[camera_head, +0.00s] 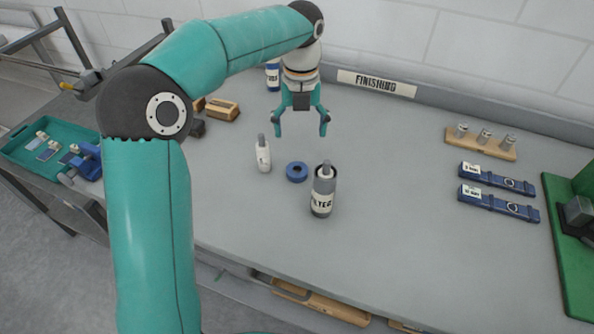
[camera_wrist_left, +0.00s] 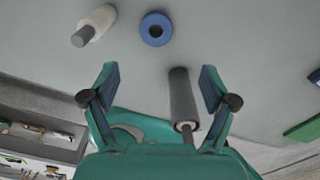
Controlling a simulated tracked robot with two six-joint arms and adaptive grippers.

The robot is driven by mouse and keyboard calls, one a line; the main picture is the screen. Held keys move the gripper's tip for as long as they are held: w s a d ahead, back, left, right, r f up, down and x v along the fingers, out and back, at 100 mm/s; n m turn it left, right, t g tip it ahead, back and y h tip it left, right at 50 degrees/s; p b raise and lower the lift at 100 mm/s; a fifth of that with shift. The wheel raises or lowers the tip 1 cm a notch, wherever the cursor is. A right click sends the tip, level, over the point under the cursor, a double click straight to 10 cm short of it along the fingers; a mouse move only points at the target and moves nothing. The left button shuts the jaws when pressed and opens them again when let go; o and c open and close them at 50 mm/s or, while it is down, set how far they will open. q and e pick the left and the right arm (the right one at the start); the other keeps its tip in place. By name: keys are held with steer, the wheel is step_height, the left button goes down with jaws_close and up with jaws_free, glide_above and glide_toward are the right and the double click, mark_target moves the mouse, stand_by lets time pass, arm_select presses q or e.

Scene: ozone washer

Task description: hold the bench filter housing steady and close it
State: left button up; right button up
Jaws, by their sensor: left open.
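The bench filter housing (camera_head: 322,198) is a dark grey cylinder with a white label. It stands upright on the bench, with a grey rod rising from its open-looking top. A blue ring (camera_head: 297,172), probably its cap, lies flat beside it. My left gripper (camera_head: 300,127) is open and empty above the bench, behind the ring and housing, touching neither. In the left wrist view the housing (camera_wrist_left: 182,95) shows between the open fingers (camera_wrist_left: 158,75), nearer the right one, and the blue ring (camera_wrist_left: 156,29) lies beyond. My right gripper is not in view.
A white bottle-like piece (camera_head: 263,155) with a grey top stands left of the ring. Blue clamp-like tools (camera_head: 498,203) and a wooden rack (camera_head: 480,143) are at right. A teal tray (camera_head: 35,158) and wooden blocks (camera_head: 222,109) are at left. The front middle bench is clear.

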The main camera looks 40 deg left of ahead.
arm_select(q)
glide_above(297, 166)
steer(key=d, duration=0.1)
steer(key=f, duration=0.7)
steer(key=shift+s+d+f, duration=0.1)
steer(key=shift+s+f, duration=0.05)
steer(key=shift+s, duration=0.15)
steer(key=shift+f, duration=0.1)
steer(key=f, duration=0.4)
steer(key=shift+s+a+f+p, duration=0.1)
steer(key=shift+s+a+p, duration=0.1)
steer(key=shift+a+p, duration=0.15)
steer(key=shift+f, duration=0.4)
steer(key=shift+d, duration=0.1)
steer(key=c, duration=1)
steer(key=shift+r, duration=0.1)
